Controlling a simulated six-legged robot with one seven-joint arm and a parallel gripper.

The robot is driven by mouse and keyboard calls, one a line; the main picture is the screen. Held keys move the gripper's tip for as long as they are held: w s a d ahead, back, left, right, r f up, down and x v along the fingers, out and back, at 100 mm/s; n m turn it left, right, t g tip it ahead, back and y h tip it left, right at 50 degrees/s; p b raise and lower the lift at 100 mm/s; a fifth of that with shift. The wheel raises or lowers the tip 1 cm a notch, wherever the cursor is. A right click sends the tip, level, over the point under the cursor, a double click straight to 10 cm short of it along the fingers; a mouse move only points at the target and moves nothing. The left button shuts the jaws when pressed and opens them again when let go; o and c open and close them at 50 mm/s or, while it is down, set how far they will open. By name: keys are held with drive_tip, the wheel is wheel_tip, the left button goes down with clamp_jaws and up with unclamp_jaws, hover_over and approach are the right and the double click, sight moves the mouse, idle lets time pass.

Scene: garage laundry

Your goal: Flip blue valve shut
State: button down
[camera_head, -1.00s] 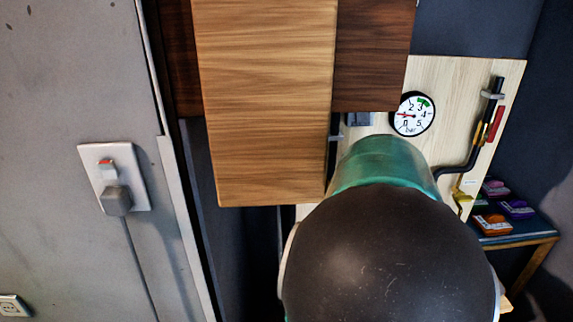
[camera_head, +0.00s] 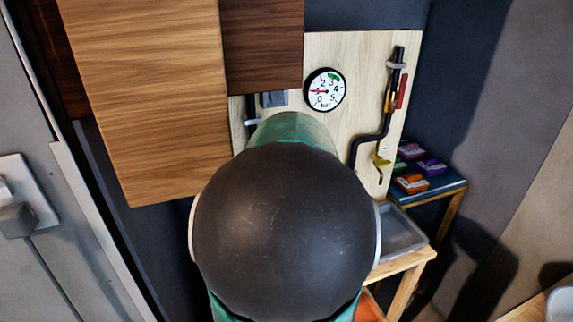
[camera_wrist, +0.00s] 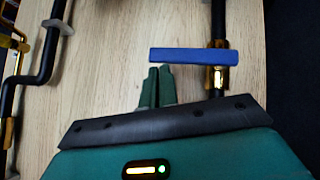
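The blue valve handle (camera_wrist: 195,56) is a flat bar in the wrist view. It lies crosswise to a black upright pipe (camera_wrist: 218,25) and reaches left from it, with a brass fitting (camera_wrist: 218,78) just below. My gripper (camera_wrist: 158,70) has its two green fingers close together with nothing between them. The fingertips are just below the left part of the blue handle in the picture; I cannot tell whether they touch it. In the head view my arm hides the blue valve and my gripper.
A pale wooden panel (camera_head: 350,60) carries a pressure gauge (camera_head: 324,90), a red handle (camera_head: 403,92) and a yellow handle (camera_head: 381,167). A wooden cabinet door (camera_head: 150,90) hangs at left. A grey tray (camera_head: 425,240) and a shelf with coloured boxes (camera_head: 410,183) are at right.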

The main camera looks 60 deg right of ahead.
drive_tip(key=shift+r, duration=0.8)
drive_tip(key=shift+r, duration=0.1)
